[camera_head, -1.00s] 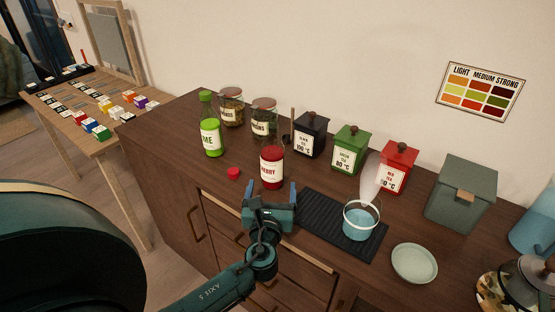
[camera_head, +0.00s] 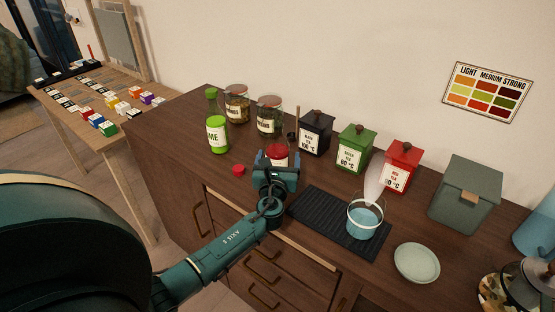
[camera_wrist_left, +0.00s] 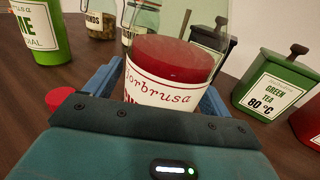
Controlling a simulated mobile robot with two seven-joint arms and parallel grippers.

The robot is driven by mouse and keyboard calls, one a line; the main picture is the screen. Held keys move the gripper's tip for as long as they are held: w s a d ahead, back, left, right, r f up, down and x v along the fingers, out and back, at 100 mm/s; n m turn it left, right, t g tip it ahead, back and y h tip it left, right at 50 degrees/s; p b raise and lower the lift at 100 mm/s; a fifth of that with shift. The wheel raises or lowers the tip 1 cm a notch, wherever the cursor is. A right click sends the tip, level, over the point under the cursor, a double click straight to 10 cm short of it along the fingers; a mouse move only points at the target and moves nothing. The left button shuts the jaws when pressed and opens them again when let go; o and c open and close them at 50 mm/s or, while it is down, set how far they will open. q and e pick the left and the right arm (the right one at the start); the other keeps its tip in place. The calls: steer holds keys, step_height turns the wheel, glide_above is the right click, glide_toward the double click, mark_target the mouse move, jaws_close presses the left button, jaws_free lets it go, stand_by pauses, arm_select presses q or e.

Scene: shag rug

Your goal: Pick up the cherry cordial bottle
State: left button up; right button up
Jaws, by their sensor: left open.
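The cherry cordial bottle (camera_head: 278,152), with red liquid and a cream label, stands upright on the wooden counter. My left gripper (camera_head: 277,163) is open and low at the bottle, hiding its lower part in the head view. In the left wrist view the bottle (camera_wrist_left: 168,90) stands between the two blue fingers, one on each side. The palm hides its base, and I cannot tell whether a finger touches it. My right gripper is not in view.
A green lime bottle (camera_head: 216,127) and a red cap (camera_head: 238,170) are to the left. Glass jars (camera_head: 269,116) and black (camera_head: 316,133), green (camera_head: 353,149) and red (camera_head: 400,167) tins stand behind. A glass beaker (camera_head: 365,217) sits on a dark mat (camera_head: 320,217) to the right.

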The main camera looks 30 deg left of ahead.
arm_select(q)
steer(key=c, duration=1.5)
steer(key=shift+r, duration=0.15)
steer(key=shift+c, duration=0.4)
